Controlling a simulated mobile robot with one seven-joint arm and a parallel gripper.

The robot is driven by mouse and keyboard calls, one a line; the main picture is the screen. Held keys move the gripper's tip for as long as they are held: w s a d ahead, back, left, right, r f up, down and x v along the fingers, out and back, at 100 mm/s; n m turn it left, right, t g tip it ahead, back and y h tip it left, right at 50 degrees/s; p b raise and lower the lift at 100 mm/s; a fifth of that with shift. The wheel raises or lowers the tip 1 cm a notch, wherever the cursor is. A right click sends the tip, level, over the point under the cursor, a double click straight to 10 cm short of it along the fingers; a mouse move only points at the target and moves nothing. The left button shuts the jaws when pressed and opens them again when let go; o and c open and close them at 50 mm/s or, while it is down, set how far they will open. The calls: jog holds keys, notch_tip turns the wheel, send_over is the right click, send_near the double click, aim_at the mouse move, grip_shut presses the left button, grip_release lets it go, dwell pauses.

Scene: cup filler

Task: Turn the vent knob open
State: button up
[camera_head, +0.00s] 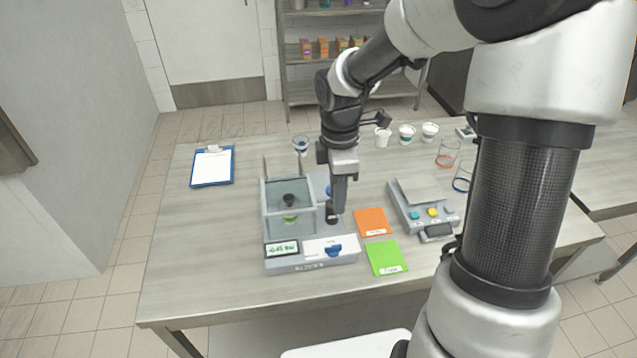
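A grey cup filler machine (312,262) stands on the table, with a clear-walled chamber (289,222) on its left side. A blue knob (334,250) sits on the white front panel, and a dark round piece (289,199) shows in the chamber. A small black part (331,216) is at the machine's right side, right by my fingertips. I cannot tell which of these is the vent knob, as the labels are too small to read. My gripper (338,207) points down at the machine's right side. Its fingers look close together; whether they touch or hold the black part is unclear.
An orange card (371,222) and a green card (386,257) lie right of the machine. A scale (420,207) with coloured buttons stands farther right. White cups (406,133) and glasses (447,152) stand behind it. A blue clipboard (212,166) lies left; the front left of the table is clear.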

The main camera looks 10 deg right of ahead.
aim_at(333, 246)
notch_tip(333, 246, down, 18)
jog(key=shift+w+a+r+b, duration=0.1)
jog(key=shift+w+b, duration=0.05)
jog(key=shift+b, duration=0.45)
grip_shut()
